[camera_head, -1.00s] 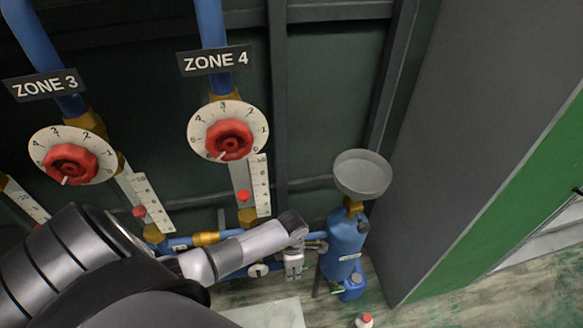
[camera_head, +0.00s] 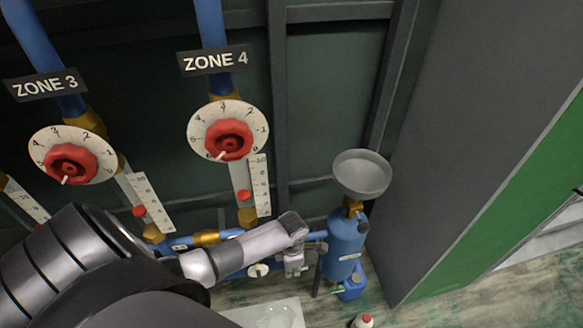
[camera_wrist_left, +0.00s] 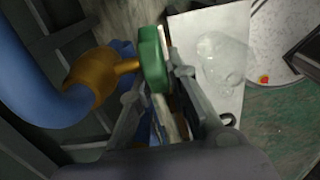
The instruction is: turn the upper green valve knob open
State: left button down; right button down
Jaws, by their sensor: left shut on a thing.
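In the left wrist view a green valve knob (camera_wrist_left: 153,58) sits on a brass fitting (camera_wrist_left: 92,78) joined to a blue pipe (camera_wrist_left: 42,72). My left gripper (camera_wrist_left: 160,85) has one finger on each side of the green knob and is shut on it. In the head view my left gripper (camera_head: 317,247) is beside the blue tank (camera_head: 344,245), and the gripped knob cannot be made out there. A small green part (camera_head: 337,290) shows low by the tank. My right gripper is not in view.
A grey funnel (camera_head: 361,174) stands above the tank. A white sheet (camera_head: 240,318) bears a clear, shiny patch (camera_head: 282,316). Red dials (camera_head: 228,137) line the wall.

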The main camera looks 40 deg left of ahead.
pick_arm(q)
jog(key=shift+s+a+f+t+h+b, duration=0.15)
jog(key=shift+f+t+h+b, duration=0.2)
jog(key=shift+t+h+b, duration=0.3)
jog(key=shift+t+h, duration=0.25)
jog(key=shift+t, duration=0.2)
jog(key=c, duration=1.5)
grip_release()
jog(key=shift+r, duration=0.1)
jog(key=shift+c, duration=0.2)
